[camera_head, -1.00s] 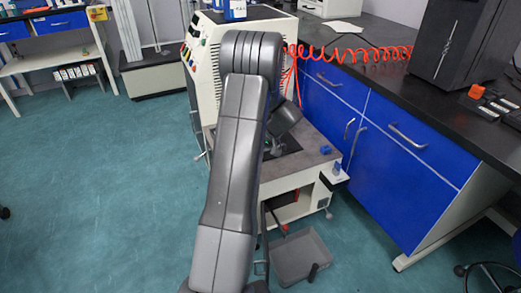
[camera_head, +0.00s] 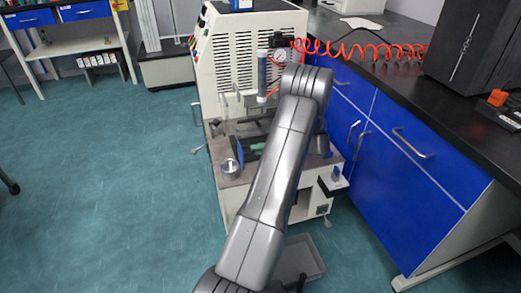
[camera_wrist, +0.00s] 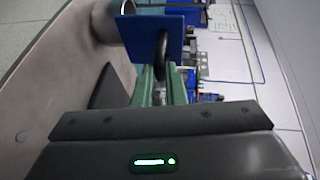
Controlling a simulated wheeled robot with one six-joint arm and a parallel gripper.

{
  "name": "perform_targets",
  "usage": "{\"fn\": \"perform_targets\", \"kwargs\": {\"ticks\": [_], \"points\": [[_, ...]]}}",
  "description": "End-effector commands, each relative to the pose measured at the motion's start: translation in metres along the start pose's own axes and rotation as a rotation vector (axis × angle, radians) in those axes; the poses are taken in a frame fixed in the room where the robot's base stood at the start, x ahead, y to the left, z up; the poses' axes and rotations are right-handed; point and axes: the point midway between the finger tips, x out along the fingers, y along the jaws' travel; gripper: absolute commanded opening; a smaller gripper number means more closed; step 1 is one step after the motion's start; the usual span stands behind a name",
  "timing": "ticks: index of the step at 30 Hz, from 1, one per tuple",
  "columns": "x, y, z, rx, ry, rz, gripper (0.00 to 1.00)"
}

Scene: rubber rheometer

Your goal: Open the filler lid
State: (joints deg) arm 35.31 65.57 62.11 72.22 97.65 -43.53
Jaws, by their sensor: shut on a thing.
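My gripper (camera_wrist: 160,88) shows green fingers in the wrist view, closed together with their tips at a flat blue piece (camera_wrist: 143,33). A dark curved part lies beside the fingertips. In the head view a green finger (camera_head: 257,146) and a blue piece (camera_head: 240,150) show left of my arm, above the machine's worktop. A round metal cup (camera_head: 230,168) stands on the worktop's left side; a metal cylinder also shows at the top of the wrist view (camera_wrist: 103,18). I cannot tell for sure which part is the filler lid. My arm hides much of the worktop.
The white rheometer cabinet (camera_head: 225,60) stands behind the worktop, with a clear cylinder (camera_head: 263,74) and gauge. A red coiled hose (camera_head: 365,50) runs right. Blue cabinets (camera_head: 400,165) under a dark counter stand at right. A grey tray (camera_head: 300,258) is below. Open floor lies left.

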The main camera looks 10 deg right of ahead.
Motion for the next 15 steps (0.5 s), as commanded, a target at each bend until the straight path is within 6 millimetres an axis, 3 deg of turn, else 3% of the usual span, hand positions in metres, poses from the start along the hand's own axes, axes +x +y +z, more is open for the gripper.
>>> {"fn": "perform_targets", "kwargs": {"ticks": [15], "points": [[-0.0001, 0.0088, -0.0001, 0.044, -0.001, -0.101, 0.00]]}}
